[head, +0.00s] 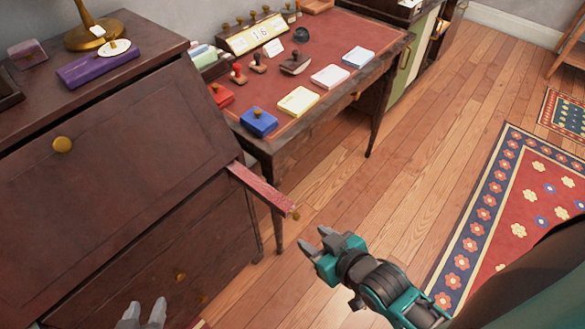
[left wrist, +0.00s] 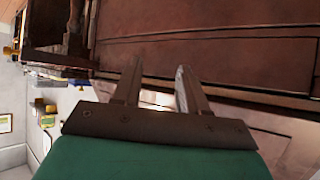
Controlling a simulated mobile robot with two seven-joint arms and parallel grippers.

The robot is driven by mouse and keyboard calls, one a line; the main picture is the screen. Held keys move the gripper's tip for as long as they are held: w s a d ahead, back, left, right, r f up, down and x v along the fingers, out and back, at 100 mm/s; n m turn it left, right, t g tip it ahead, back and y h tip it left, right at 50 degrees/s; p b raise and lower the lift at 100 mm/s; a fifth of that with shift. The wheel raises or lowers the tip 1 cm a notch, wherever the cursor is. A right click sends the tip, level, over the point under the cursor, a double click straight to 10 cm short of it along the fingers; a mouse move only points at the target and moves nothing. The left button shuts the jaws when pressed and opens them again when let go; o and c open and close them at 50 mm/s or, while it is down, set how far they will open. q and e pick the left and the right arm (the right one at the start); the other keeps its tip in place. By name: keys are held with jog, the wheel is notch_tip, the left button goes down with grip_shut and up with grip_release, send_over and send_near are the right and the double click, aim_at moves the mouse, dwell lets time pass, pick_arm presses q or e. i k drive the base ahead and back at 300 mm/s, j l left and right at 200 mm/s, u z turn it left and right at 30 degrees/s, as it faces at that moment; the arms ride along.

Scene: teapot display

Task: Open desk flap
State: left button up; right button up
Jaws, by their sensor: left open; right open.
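The desk flap (head: 110,150) is the slanted dark brown front of the desk at the left of the head view. It is closed and has a round brass knob (head: 62,144) near its upper left. A reddish support slide (head: 262,188) sticks out from the desk's right side, with a small brass knob at its end. My left gripper (head: 145,309) is open and empty at the bottom edge, in front of the drawers, below the flap. Its two fingers also show in the left wrist view (left wrist: 158,72), with brown desk panels beyond. My right gripper (head: 313,239) is open and empty, just right of the slide's end.
A purple box (head: 98,68) and a brass lamp base (head: 95,33) stand on the desk top. A side table (head: 315,55) with stamps and ink pads stands behind the slide. Drawers (head: 150,250) lie below the flap. The wooden floor (head: 400,170) at right is clear up to a patterned rug (head: 515,205).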

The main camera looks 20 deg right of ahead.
aim_at(76, 195)
jog(key=i+l+z, duration=0.1)
jog(key=z, duration=0.55)
jog(key=u, duration=1.4)
